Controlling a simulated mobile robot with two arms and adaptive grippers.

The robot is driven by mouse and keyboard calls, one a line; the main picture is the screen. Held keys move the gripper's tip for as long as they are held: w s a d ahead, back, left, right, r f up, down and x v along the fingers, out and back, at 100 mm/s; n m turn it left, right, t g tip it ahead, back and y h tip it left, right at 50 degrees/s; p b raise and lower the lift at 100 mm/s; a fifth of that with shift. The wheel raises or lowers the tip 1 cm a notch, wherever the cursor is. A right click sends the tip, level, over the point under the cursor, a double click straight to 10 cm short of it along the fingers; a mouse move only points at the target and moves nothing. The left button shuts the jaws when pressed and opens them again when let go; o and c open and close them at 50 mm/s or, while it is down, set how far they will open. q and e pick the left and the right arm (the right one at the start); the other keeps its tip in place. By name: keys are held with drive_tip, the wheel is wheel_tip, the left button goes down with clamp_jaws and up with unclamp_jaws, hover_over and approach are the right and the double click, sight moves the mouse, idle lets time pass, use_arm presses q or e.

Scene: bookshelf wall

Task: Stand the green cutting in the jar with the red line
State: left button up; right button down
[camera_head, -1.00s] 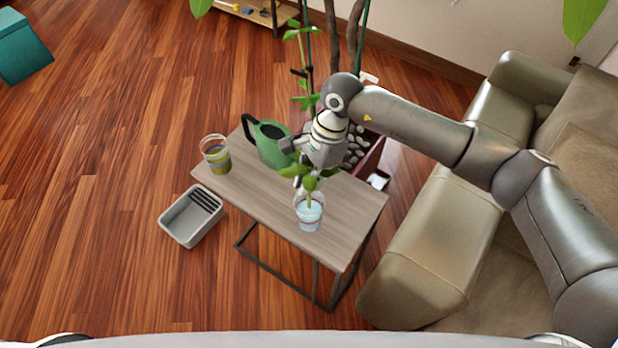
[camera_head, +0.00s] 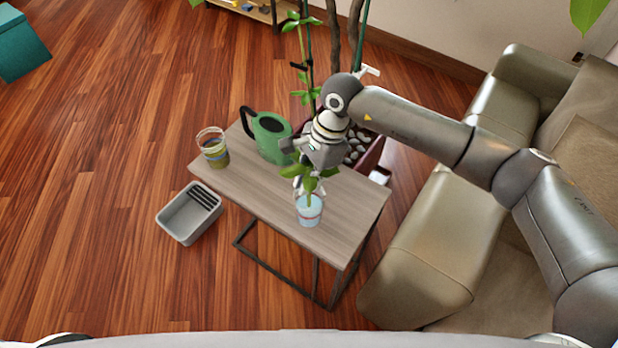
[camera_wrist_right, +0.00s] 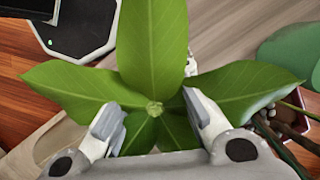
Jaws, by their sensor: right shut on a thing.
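The green cutting (camera_head: 309,184) is upright, its leaves above the jar with the red line (camera_head: 309,214). That clear jar holds pale blue liquid and stands near the table's front edge. The stem's lower part shows inside the jar's mouth; I cannot tell whether it touches the bottom. My right gripper (camera_head: 299,187) is shut on the cutting just above the jar. In the right wrist view, the fingers of my right gripper (camera_wrist_right: 155,115) lie either side of the stem, and the broad leaves (camera_wrist_right: 152,45) hide the jar. My left gripper is out of view.
On the wooden table (camera_head: 250,195) stand a green watering can (camera_head: 272,140) and another jar (camera_head: 215,153) with yellowish-green liquid and a blue line. A grey tub (camera_head: 188,215) is on the floor. A beige sofa (camera_head: 430,240) is on the right, a potted plant (camera_head: 357,150) behind.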

drive_tip(key=shift+f+b, duration=1.85)
drive_tip(key=shift+f, duration=0.15)
drive_tip(key=c, duration=1.5)
unclamp_jaws()
drive_tip(key=shift+o, duration=0.6)
drive_tip(key=shift+o, duration=1.4)
drive_tip(key=shift+r, duration=0.1)
